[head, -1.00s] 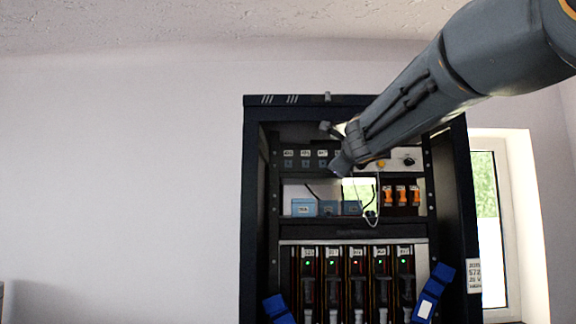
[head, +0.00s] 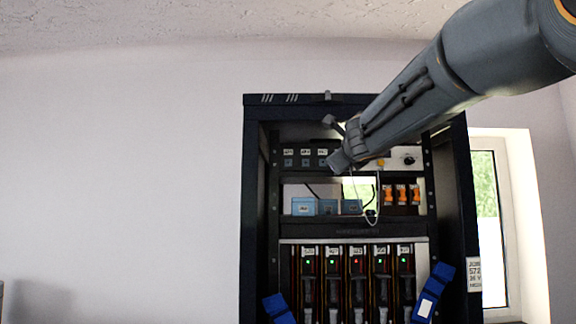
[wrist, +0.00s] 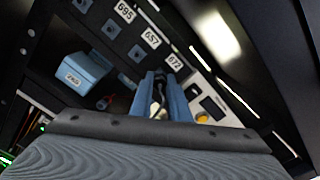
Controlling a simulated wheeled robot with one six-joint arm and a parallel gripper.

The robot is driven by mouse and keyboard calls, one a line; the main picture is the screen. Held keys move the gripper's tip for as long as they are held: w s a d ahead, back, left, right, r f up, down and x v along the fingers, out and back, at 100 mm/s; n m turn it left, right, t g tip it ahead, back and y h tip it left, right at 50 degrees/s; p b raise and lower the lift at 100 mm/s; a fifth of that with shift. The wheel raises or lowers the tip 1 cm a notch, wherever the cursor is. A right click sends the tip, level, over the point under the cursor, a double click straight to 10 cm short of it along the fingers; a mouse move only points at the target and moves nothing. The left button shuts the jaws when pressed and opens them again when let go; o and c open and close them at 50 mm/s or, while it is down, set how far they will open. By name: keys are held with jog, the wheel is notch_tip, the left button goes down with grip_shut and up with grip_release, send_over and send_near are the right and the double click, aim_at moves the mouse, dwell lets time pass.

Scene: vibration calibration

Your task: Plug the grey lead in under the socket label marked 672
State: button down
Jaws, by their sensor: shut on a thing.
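My gripper (head: 338,160) is at the socket row high in the dark rack. In the wrist view its blue fingers (wrist: 162,88) are shut on the grey lead (wrist: 157,108), of which only a small pale part shows between them. The fingertips are just below the label 672 (wrist: 175,62), and they hide the socket there. I cannot tell whether the plug touches or enters it. A thin pale cable (head: 379,197) hangs in a loop below my gripper. Label 657 (wrist: 151,38) and another label (wrist: 125,11) mark neighbouring sockets, which look empty.
A panel with a yellow button (wrist: 202,118) is right of the fingers. A shelf below holds blue boxes (head: 303,207) and orange-and-black parts (head: 401,194). Several modules with lights (head: 356,280) stand lower. The rack's side posts (head: 255,200) bound the space.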

jog(key=shift+m, duration=0.9)
jog(key=shift+m+b, duration=0.5)
jog(key=shift+m, duration=1.5)
jog(key=shift+m+b, duration=0.35)
jog(key=shift+m, duration=1.65)
jog(key=shift+m, duration=0.9)
